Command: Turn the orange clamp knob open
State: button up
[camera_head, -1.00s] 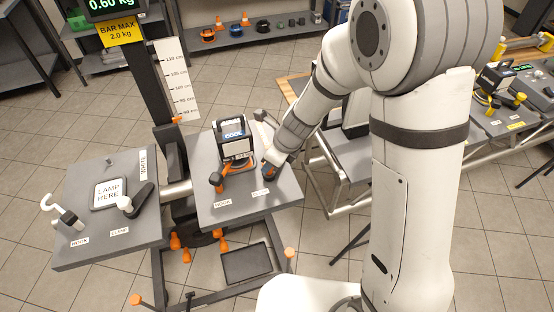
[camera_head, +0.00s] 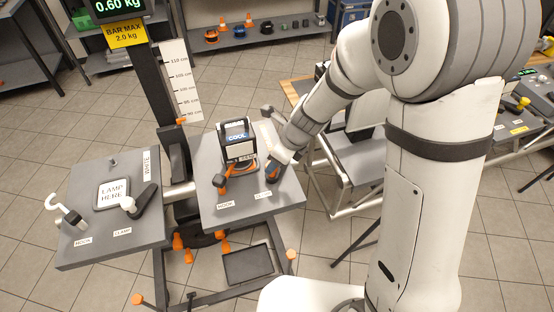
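The right grey plate (camera_head: 225,215) holds a black lamp (camera_head: 238,140) with a blue "COOL" screen. An orange and black hook (camera_head: 221,183) stands at the lamp's front left, by the "HOOK" label (camera_head: 226,204). My gripper (camera_head: 273,175) is low over the plate's right side, just behind the "CLAMP" label (camera_head: 264,195). A small patch of orange, apparently the clamp knob (camera_head: 274,170), shows at its fingertips. The gripper and its dark fingers hide most of the knob, so I cannot tell whether they grip it.
The left grey plate (camera_head: 80,250) is empty at its "LAMP HERE" pad (camera_head: 112,192) and carries a white hook (camera_head: 66,212) and a white-knobbed dark clamp (camera_head: 140,202). A post with a height scale (camera_head: 181,85) stands between. A metal-framed table (camera_head: 355,160) is at right.

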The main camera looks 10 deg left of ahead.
jog(key=shift+v, duration=2.6)
